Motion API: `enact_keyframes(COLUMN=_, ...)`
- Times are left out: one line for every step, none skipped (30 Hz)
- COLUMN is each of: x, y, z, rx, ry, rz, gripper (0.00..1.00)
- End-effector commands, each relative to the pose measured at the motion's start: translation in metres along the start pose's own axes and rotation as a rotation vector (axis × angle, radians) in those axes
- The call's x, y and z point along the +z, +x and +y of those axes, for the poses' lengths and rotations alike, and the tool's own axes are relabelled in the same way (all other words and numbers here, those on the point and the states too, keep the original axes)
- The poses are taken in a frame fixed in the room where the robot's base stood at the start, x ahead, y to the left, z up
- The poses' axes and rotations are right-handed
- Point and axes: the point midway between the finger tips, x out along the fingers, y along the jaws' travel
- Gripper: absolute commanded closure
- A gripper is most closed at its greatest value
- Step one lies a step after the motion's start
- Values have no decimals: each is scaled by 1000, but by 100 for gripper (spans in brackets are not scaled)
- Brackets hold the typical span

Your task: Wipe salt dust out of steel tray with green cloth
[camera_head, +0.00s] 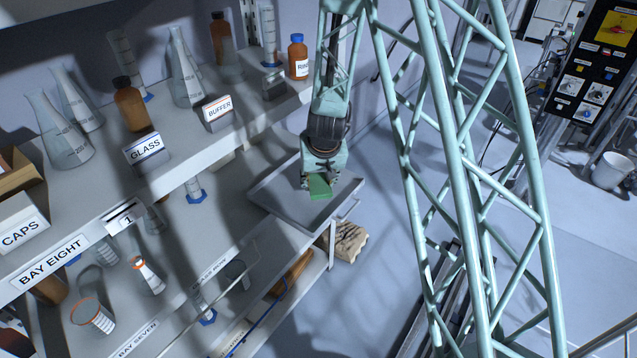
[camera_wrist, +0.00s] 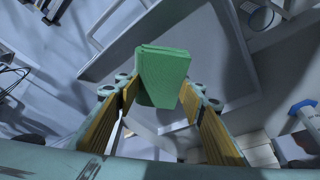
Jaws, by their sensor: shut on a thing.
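The green cloth (camera_head: 320,187) is a folded block held at the end of my gripper (camera_head: 322,180). In the wrist view the cloth (camera_wrist: 162,72) sits between the two yellow-padded fingers of my gripper (camera_wrist: 160,100), which are shut on it. The steel tray (camera_head: 284,212) is a shallow grey tray at the right end of the lower shelf. My gripper and the cloth are over the tray in the head view; I cannot tell whether the cloth touches it. Part of the tray's rim (camera_wrist: 112,46) shows in the wrist view. I cannot make out salt dust in either view.
Upper shelf (camera_head: 245,108) at left carries flasks, brown bottles and boxes labelled CAPS, GLASS (camera_head: 146,148) and BUFFER (camera_head: 217,112). Small glassware stands on the lower shelf left of the tray. A patterned bundle (camera_head: 347,241) is below the tray.

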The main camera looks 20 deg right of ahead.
Motion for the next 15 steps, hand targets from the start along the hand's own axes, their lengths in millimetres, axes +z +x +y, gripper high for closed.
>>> enact_keyframes(x=-3, y=-7, z=0, rx=0, ry=0, rz=0, gripper=75)
enact_keyframes(x=-4, y=-9, z=0, rx=0, ry=0, rz=0, gripper=75)
enact_keyframes(x=-5, y=-12, z=0, rx=0, ry=1, rz=0, gripper=75)
enact_keyframes(x=-6, y=-13, z=0, rx=0, ry=1, rz=0, gripper=75)
enact_keyframes(x=-6, y=-15, z=0, rx=0, ry=1, rz=0, gripper=75)
enact_keyframes(x=-7, y=-16, z=1, rx=0, ry=1, rz=0, gripper=75)
enact_keyframes(x=-7, y=-17, z=1, rx=0, ry=1, rz=0, gripper=75)
enact_keyframes(x=-8, y=-18, z=1, rx=0, ry=1, rz=0, gripper=75)
enact_keyframes(x=-8, y=-18, z=1, rx=0, ry=1, rz=0, gripper=75)
enact_keyframes(x=-8, y=-19, z=1, rx=0, ry=1, rz=0, gripper=75)
enact_keyframes(x=-8, y=-19, z=1, rx=0, ry=1, rz=0, gripper=75)
enact_keyframes(x=-8, y=-18, z=1, rx=0, ry=1, rz=0, gripper=75)
enact_keyframes(x=-8, y=-18, z=1, rx=0, ry=1, rz=0, gripper=75)
enact_keyframes(x=-8, y=-18, z=1, rx=0, ry=1, rz=0, gripper=75)
enact_keyframes(x=-8, y=-18, z=1, rx=0, ry=1, rz=0, gripper=75)
